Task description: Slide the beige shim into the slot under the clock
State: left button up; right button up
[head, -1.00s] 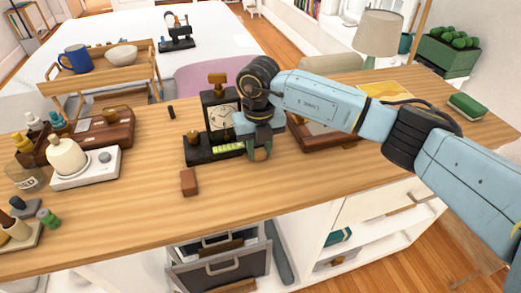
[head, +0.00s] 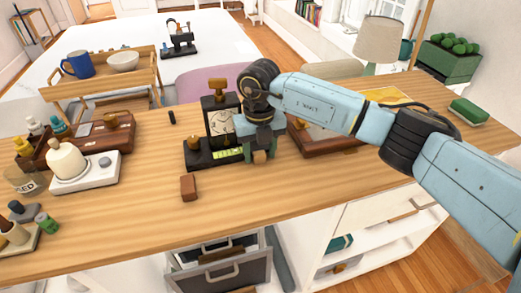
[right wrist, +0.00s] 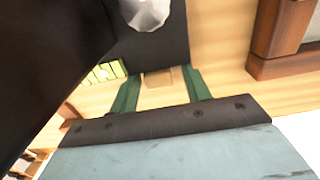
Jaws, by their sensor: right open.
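The clock (head: 221,122) has a pale face in a dark upright case and stands on a black base with a yellow-green strip (head: 229,154). My right gripper (head: 260,153) is at the right end of this base, its green fingers apart. The beige shim (head: 260,157) lies between the fingers. In the right wrist view, the shim (right wrist: 158,78) shows gaps on both sides to the fingers (right wrist: 161,88), and its far end meets the black base (right wrist: 150,50). How deep it sits in the slot is hidden. My left gripper is not in view.
A reddish-brown block (head: 188,188) lies on the desk in front of the clock. A wooden tray (head: 325,146) is close on the right of my gripper. A white scale-like device (head: 85,172) stands at left. The front middle of the desk is clear.

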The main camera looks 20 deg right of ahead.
jog(key=shift+w+a+r, duration=0.1)
jog(key=shift+a+r, duration=0.05)
jog(key=shift+a, duration=0.1)
